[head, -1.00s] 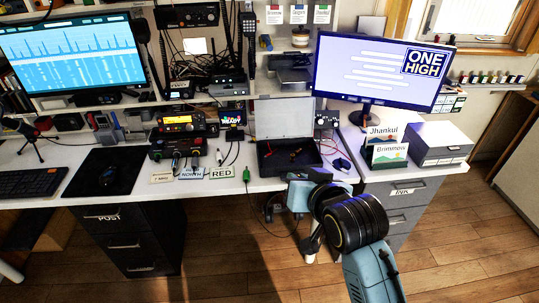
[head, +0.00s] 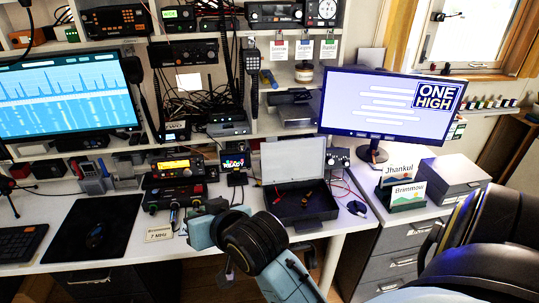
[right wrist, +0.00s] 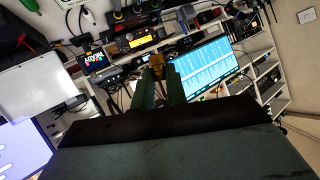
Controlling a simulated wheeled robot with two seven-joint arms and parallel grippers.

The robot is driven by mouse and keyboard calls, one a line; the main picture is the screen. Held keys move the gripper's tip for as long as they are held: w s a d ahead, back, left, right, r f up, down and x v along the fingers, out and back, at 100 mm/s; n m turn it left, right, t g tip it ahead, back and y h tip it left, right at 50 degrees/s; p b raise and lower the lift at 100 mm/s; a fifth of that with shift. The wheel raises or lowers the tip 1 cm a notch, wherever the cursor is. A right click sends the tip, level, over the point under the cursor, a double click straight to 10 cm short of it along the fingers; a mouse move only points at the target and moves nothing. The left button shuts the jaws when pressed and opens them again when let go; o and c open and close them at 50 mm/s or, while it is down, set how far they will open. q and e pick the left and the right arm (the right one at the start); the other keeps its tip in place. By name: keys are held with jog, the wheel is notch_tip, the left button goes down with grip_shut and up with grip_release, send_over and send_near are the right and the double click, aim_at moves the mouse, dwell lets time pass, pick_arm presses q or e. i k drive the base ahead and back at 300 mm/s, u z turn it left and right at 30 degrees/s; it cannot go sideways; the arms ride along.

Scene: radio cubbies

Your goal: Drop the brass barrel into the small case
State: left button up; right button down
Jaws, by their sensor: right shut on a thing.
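The small case (head: 326,207) lies open on the desk, its pale lid (head: 292,160) raised at the back and a few small brass-coloured pieces inside its dark tray. The case's lid also shows at the left of the right wrist view (right wrist: 40,100). My right gripper (head: 205,228) is in front and to the left of the case, its fingertips hard to make out in the head view. In the right wrist view its fingers (right wrist: 159,74) are shut on the brass barrel (right wrist: 157,60), seen at their tips. My left gripper is not in view.
A radio (head: 174,166) and a small screen (head: 235,160) stand behind my right gripper, with cables around. A monitor (head: 385,103) stands behind and right of the case. Name cards (head: 405,193) and a grey box (head: 450,178) stand further right.

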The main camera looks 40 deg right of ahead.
aim_at(301, 207)
jog(key=z, duration=0.4)
jog(key=i, duration=0.85)
jog(key=z, duration=0.9)
